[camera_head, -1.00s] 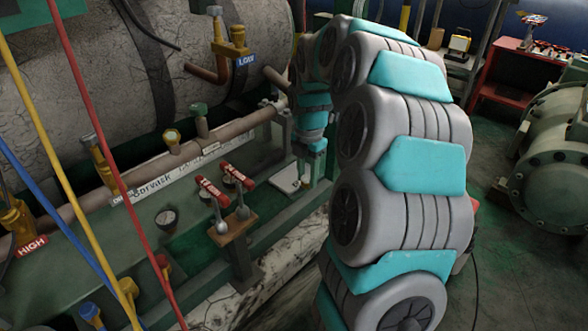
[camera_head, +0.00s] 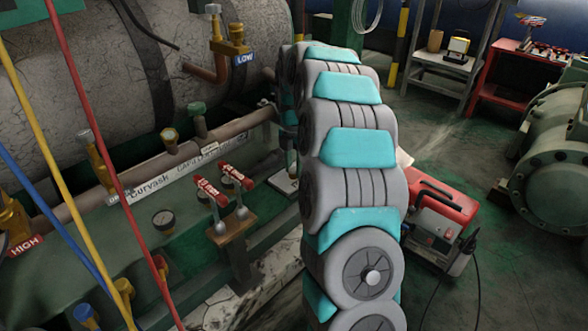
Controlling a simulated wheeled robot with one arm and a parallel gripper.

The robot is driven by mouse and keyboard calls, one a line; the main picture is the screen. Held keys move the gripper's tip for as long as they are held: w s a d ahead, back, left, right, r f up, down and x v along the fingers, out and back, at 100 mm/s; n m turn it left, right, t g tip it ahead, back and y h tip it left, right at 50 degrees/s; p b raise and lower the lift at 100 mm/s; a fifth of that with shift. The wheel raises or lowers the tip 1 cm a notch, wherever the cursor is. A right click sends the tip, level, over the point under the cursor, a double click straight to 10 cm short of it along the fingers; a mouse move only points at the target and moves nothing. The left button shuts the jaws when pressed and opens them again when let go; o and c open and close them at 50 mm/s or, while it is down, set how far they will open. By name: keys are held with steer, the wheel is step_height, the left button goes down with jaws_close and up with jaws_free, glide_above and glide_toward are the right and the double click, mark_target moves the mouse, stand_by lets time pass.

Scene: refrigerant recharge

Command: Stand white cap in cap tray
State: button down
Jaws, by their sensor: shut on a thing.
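My gripper is hidden behind my own arm, which fills the middle of the head view. I cannot see its fingers or what is between them. No white cap can be made out. A small pale flat piece (camera_head: 284,183) shows at the left edge of my arm, on the green bench frame. It may be part of the cap tray, but my arm covers most of it.
Two red-handled tools (camera_head: 208,192) stand in a wooden block (camera_head: 232,232) left of my arm. A red machine (camera_head: 440,215) stands on the floor to the right.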

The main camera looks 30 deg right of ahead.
mark_target(294, 168)
steer(key=shift+f, duration=0.15)
steer(key=c, duration=0.8)
jaws_free()
step_height(294, 168, up, 12)
steer(key=p, duration=0.2)
steer(key=s+a+r+m, duration=0.2)
steer(key=s+a+m, duration=0.3)
steer(key=s+a, duration=0.3)
steer(key=s+a+f+m, duration=0.2)
steer(key=s+m, duration=0.3)
steer(key=s, duration=0.6)
steer(key=s+a+f+m+g, duration=0.1)
steer(key=s+a+m, duration=0.3)
steer(key=s, duration=0.7)
steer(key=s+a+f+m, duration=0.3)
steer(key=s+m, duration=0.5)
steer(key=s, duration=0.3)
steer(key=shift+s+a+f+g, duration=0.15)
steer(key=shift+a+f+g, duration=0.25)
